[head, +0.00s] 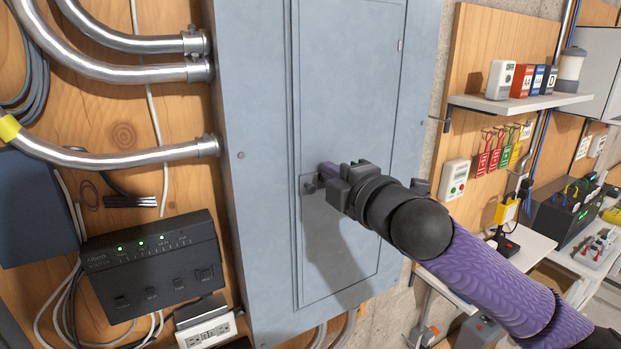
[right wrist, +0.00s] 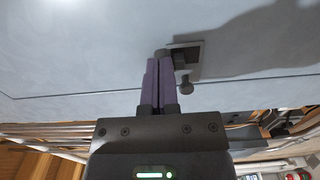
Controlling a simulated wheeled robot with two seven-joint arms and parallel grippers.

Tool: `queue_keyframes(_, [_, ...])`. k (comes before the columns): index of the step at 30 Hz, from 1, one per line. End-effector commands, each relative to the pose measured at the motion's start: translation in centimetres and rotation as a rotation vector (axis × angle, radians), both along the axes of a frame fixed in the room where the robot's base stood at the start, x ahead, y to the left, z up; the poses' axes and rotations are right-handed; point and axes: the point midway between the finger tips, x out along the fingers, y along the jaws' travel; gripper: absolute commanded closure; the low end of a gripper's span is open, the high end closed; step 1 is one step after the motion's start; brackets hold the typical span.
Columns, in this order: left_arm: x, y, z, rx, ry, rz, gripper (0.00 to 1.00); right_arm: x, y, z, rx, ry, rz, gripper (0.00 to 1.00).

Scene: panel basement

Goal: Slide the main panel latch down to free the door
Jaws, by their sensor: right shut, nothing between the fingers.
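The grey main panel (head: 262,190) stands upright on the wall, and its door (head: 345,80) is closed. The latch (head: 309,188) is a small plate with a knob at the door's left edge; in the right wrist view its knob (right wrist: 186,88) stands out beside the fingers. My right gripper (head: 322,172) is at the latch, its purple fingers shut and empty. In the right wrist view the fingertips (right wrist: 160,58) lie right beside the latch plate; I cannot tell whether they touch it. My left gripper is not in view.
Metal conduits (head: 130,157) and a black router (head: 150,265) are on the wooden wall at left. The door front is otherwise clear.

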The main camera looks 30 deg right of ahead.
Motion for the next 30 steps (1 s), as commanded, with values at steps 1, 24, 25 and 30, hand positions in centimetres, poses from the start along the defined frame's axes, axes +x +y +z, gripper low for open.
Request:
queue_keyframes(1, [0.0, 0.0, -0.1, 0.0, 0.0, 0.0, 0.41, 0.0, 0.0, -0.1, 0.0, 0.0, 0.0, 1.0])
queue_keyframes(24, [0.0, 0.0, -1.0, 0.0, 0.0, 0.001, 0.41, 0.0, 0.0, -1.3, 0.0, 0.001, 0.0, 1.0])
queue_keyframes(25, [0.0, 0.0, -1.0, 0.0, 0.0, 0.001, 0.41, 0.0, 0.0, -1.3, 0.0, 0.001, 0.0, 1.0])
queue_keyframes(30, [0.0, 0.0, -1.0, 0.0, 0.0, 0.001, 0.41, 0.0, 0.0, -1.3, 0.0, 0.001, 0.0, 1.0])
